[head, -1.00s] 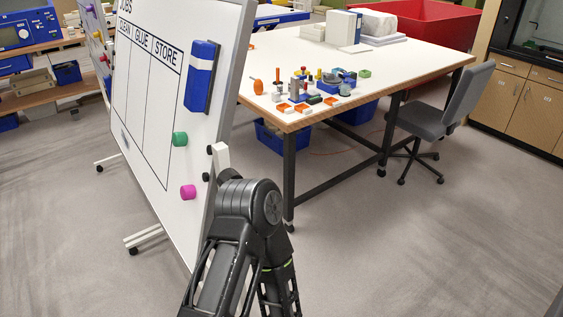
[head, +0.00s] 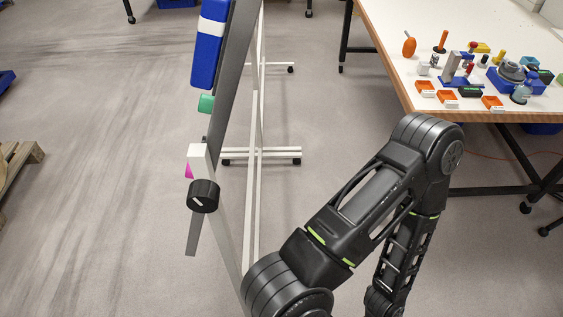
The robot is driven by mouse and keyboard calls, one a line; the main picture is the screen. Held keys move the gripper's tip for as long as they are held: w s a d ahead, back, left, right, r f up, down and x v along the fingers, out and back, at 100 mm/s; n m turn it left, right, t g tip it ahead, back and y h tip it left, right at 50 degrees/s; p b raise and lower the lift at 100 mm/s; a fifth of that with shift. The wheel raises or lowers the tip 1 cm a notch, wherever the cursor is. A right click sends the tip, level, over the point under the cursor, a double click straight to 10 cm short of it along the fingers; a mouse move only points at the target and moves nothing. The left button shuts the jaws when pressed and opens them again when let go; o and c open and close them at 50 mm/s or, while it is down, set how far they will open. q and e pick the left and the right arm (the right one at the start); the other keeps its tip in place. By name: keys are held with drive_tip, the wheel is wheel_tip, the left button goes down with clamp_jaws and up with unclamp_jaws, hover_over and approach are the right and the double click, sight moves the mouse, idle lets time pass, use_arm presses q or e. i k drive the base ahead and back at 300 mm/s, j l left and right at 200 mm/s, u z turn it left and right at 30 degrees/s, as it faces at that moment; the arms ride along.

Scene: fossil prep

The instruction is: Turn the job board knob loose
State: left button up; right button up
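The job board (head: 232,75) stands at the left of the middle in the head view, seen nearly edge-on. A black round knob (head: 203,196) with a short white mark sits at the board's side edge. It is just below a white block (head: 198,155). Whether the knob is tight or loose cannot be told. One of my arms reaches up from the bottom, to the right of the board, and its links are apart from the knob in the picture. Neither gripper is in view.
A blue holder (head: 209,45), a green magnet (head: 206,104) and a partly hidden pink magnet (head: 189,171) are on the board. Its wheeled white foot (head: 262,153) stands on the floor. A worktable (head: 400,50) with several small tools is at the upper right.

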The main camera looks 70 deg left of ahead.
sight(203, 195)
drive_tip(key=i+l+u, duration=0.15)
drive_tip(key=i, duration=0.3)
drive_tip(key=i+l+u, duration=0.15)
drive_tip(key=i, duration=0.3)
drive_tip(key=i+u, duration=0.2)
drive_tip(key=u, duration=0.25)
drive_tip(key=i+u, duration=0.2)
drive_tip(key=u, duration=0.75)
drive_tip(key=i+l+u, duration=0.1)
drive_tip(key=u, duration=0.9)
drive_tip(key=l+u, duration=0.15)
drive_tip(key=u, duration=0.35)
drive_tip(key=l+u, duration=0.1)
drive_tip(key=u, duration=0.4)
drive_tip(key=l+u, duration=0.15)
drive_tip(key=u, duration=0.35)
drive_tip(key=l+u, duration=0.1)
drive_tip(key=u, duration=0.4)
drive_tip(key=i, duration=0.05)
